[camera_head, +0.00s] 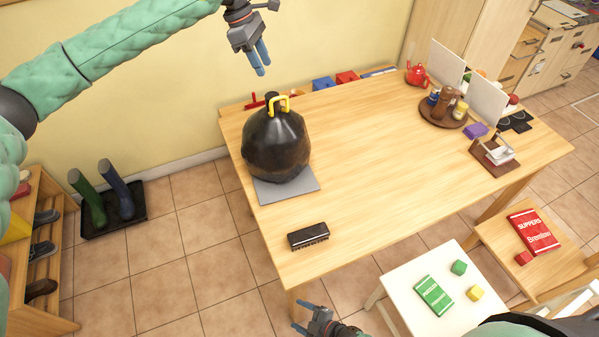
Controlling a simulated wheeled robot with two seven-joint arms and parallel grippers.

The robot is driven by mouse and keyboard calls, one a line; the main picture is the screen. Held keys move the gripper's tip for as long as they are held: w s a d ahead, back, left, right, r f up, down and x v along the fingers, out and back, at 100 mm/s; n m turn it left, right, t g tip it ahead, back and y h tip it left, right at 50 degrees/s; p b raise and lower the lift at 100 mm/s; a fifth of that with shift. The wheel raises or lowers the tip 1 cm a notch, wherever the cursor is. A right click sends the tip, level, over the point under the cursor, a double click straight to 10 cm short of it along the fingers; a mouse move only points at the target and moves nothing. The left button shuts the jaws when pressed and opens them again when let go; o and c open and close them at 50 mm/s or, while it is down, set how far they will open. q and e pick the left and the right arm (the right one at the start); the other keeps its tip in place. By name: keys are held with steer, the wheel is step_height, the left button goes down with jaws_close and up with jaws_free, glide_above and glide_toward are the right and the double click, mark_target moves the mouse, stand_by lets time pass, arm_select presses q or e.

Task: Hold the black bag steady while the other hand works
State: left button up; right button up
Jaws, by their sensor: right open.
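The black bag (277,147) stands upright on a grey square mat (288,187) at the left end of the wooden table. My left gripper (262,64) hangs in the air in front of the yellow wall, up and slightly left of the bag in the picture. It does not touch the bag, and its blue fingers look close together, but I cannot tell whether they are shut. My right gripper (297,318) is open and empty at the bottom edge, below the table's near corner and away from the bag.
A black brush (308,236) lies near the table's front edge. Red and blue items (323,83) lie along the back edge. A round tray (443,119) with jars and a red teapot (416,74) stand further right. The table's middle is clear. A white stool (412,275) stands in front.

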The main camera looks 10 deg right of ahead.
steer(key=s+a+r+n+g+y, duration=0.15)
steer(key=a+r, duration=0.25)
steer(key=r, duration=0.5)
steer(key=a+r+y, duration=0.2)
steer(key=a+r, duration=0.2)
steer(key=r, duration=0.5)
steer(key=s+a+r+n+y, duration=0.15)
steer(key=a+r, duration=0.25)
steer(key=r, duration=0.5)
steer(key=w+d+r+n+t, duration=0.3)
steer(key=w+d+r+n, duration=0.35)
steer(key=w, duration=0.75)
steer(key=w+d+r+n+t, duration=0.3)
steer(key=w+r+n, duration=0.4)
steer(key=w+r, duration=0.6)
steer(key=n+g, duration=0.2)
steer(key=n, duration=1)
glide_toward(279, 109)
steer(key=a, duration=0.1)
steer(key=w+a, duration=0.1)
steer(key=shift+a+t+h, duration=0.25)
steer(key=shift+a+h, duration=0.05)
steer(key=shift+w+n, duration=0.25)
steer(key=shift+w+a, duration=0.1)
steer(key=shift+w, duration=0.1)
steer(key=shift+x, duration=3.6)
